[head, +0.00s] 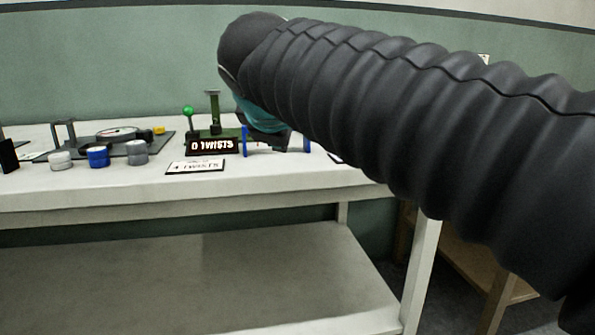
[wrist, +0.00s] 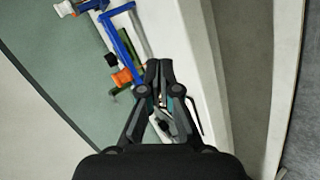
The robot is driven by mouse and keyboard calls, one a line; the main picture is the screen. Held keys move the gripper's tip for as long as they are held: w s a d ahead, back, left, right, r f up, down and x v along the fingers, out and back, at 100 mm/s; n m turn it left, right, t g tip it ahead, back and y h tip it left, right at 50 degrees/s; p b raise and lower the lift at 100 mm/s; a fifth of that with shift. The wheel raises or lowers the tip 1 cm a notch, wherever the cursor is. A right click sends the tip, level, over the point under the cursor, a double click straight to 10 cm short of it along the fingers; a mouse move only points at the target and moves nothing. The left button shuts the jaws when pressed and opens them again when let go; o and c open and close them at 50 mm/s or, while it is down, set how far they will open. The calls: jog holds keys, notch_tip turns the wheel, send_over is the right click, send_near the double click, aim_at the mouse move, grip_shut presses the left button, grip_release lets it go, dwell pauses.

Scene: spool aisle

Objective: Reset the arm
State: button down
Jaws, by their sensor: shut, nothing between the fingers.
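My arm, in a black ribbed sleeve, reaches from the right across the head view and hides part of the bench. My gripper shows in the wrist view (wrist: 159,66) with its dark fingers together and nothing between them. It is over the pale bench top (head: 60,190), beside a blue frame (wrist: 122,42) and an orange part (wrist: 123,77). In the head view the gripper is mostly hidden behind the arm, near the green device with a green ball lever (head: 188,112). I cannot tell how far above the bench it is.
A black sign reading "0 TWISTS" (head: 212,146) and a white card (head: 195,166) stand near the front edge. White (head: 60,160), blue (head: 98,157) and grey (head: 137,152) spools are at left, before a dial device (head: 117,134). The lower shelf (head: 200,280) is bare.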

jog(key=s+d+f+m+g+p, duration=0.1)
jog(key=s+d+f+m+g, duration=0.15)
jog(key=f, duration=0.35)
jog(key=s+d+f+m+g+y+p, duration=0.1)
jog(key=s+d+f+m, duration=0.2)
jog(key=s+f, duration=0.15)
jog(key=s+d+f+m+g+p, duration=0.1)
jog(key=s+d+f+m+p, duration=0.15)
jog(key=f, duration=0.35)
jog(key=s+d+f+m+p, duration=0.4)
jog(key=s+d+m, duration=0.3)
jog(key=s+d, duration=0.3)
jog(key=shift+s+d+f+g+h, duration=0.3)
jog(key=shift+s+g, duration=0.15)
